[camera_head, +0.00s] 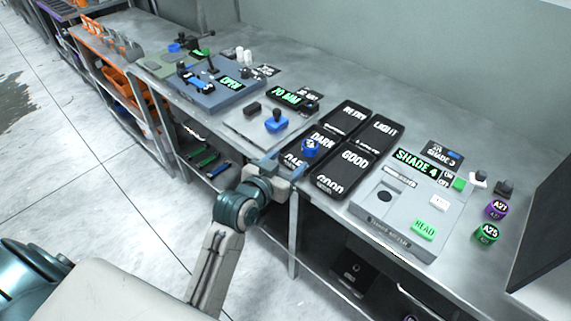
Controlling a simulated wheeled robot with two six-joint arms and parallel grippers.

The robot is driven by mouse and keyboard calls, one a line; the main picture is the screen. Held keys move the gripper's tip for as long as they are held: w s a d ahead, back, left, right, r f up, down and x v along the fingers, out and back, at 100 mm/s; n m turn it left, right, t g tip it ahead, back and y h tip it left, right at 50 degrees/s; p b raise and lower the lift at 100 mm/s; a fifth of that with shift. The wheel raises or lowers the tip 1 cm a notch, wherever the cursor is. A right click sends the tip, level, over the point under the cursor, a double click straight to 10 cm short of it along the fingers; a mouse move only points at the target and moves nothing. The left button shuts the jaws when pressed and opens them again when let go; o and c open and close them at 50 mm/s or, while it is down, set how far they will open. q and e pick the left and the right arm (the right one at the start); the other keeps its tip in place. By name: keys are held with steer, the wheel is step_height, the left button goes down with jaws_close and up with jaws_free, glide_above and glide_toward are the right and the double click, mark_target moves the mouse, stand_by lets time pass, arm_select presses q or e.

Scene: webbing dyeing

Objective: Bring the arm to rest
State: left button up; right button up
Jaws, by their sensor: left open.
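My left arm (222,250) reaches up from the bottom of the picture to the front edge of the metal bench. My left gripper (284,163) is open at that edge, just in front of the black trays. A blue-topped spool (310,147) sits on the tray marked DARK, a little beyond the gripper and seemingly apart from it. I see nothing held between the jaws, though the fingers are small in the view. My right gripper is not in view.
Black trays (357,160) marked GOOD, DARK, LIGHT and RETRY lie mid-bench. A grey shade meter (397,220) stands right of them, with purple (496,209) and green (487,234) spools beyond. A blue station (222,98) is at left. The floor (90,180) is clear.

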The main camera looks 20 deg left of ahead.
arm_select(q)
steer(key=shift+s, duration=0.1)
stand_by(0.4)
steer(key=s+a+f+g+y, duration=0.25)
steer(key=s+f+g, duration=0.4)
steer(key=s, duration=0.75)
steer(key=s+a+f+g+y, duration=0.1)
steer(key=s+a+f+g, duration=0.35)
steer(key=s+f, duration=0.6)
steer(key=s+a+f+n+g, duration=0.1)
steer(key=s+f, duration=0.1)
steer(key=f, duration=1.2)
steer(key=s+a+f+g, duration=0.1)
steer(key=f, duration=1.2)
steer(key=s+a+f+g, duration=0.1)
steer(key=s+f, duration=1.7)
steer(key=f, duration=0.2)
steer(key=shift+a, duration=0.2)
